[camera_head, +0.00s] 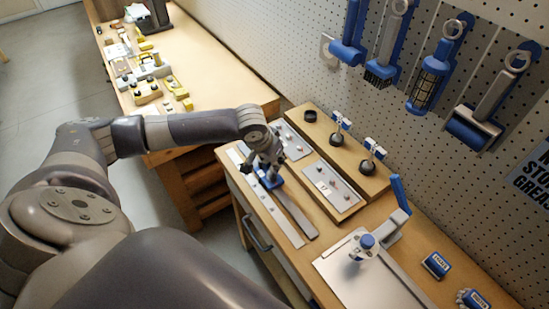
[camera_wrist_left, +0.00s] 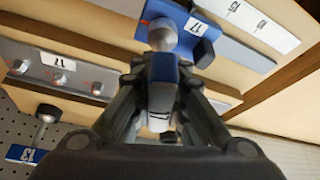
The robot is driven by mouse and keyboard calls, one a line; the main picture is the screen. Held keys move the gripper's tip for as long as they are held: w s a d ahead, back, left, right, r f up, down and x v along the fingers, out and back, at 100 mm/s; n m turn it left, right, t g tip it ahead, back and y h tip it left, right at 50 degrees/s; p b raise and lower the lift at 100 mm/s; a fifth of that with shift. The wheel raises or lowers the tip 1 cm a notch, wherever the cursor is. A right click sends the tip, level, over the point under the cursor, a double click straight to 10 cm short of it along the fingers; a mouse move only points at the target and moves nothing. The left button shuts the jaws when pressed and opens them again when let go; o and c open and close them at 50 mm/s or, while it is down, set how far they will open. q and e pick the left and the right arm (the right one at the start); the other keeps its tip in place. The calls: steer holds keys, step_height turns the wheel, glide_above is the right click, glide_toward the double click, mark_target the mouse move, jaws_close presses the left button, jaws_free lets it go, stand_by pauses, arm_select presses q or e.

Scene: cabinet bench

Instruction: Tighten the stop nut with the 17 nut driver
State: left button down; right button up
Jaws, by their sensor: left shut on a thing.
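My left gripper (camera_head: 266,163) is over the front left of the bench, pointing down. The driver's tip and any contact with a nut cannot be made out. A metal plate (camera_head: 330,186) with several nuts and red marks lies to the right; a similar plate (camera_head: 290,143) lies behind the gripper. My right gripper is not in view.
A clamp fixture (camera_head: 368,243) stands at right. Blue tools (camera_head: 430,76) hang on the pegboard. Grey strips (camera_head: 296,213) lie along the bench front.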

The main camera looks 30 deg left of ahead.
arm_select(q)
steer(key=shift+m, duration=0.3)
steer(key=shift+d+m+h+p, duration=0.15)
steer(key=shift+m+h+p, duration=0.35)
steer(key=shift+m+p, duration=0.45)
steer(key=shift+m, duration=0.35)
